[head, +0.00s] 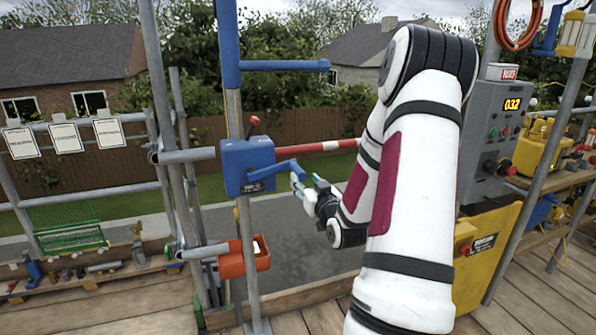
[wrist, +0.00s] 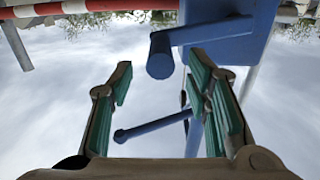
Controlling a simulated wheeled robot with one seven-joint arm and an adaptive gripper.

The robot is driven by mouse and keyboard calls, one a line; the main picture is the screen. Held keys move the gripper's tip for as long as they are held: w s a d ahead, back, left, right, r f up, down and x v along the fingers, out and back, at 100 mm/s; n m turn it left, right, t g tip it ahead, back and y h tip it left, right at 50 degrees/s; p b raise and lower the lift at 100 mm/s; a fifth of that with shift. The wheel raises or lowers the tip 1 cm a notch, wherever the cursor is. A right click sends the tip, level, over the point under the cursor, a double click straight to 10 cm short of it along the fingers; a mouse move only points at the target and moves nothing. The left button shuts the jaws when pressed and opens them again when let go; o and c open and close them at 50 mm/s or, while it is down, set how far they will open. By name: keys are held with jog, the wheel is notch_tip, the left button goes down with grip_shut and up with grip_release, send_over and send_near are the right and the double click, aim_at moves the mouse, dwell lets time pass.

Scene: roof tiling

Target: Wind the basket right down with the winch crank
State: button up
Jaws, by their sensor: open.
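The winch is a blue box (head: 247,166) on an upright pole, with a red-knobbed lever on top. Its blue crank (head: 278,173) points right, toward my gripper. My gripper (head: 307,187) is open and empty at the crank's outer end. In the wrist view, the round crank handle (wrist: 161,58) faces me, between and just beyond my open fingers (wrist: 160,80). I see no finger clearly touching it. An orange basket-like container (head: 232,263) is beside the pole below the winch; the pole partly hides it. How it hangs is unclear.
A red-and-white bar (head: 328,146) runs behind the crank. A blue jib arm (head: 285,65) reaches out above. A green wire basket (head: 70,237) stands at left. A grey control box (head: 494,130) with a lit display stands at right, beside scaffold poles.

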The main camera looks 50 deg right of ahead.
aim_at(297, 171)
jog(key=x, duration=0.8)
jog(key=shift+a, duration=0.1)
grip_shut()
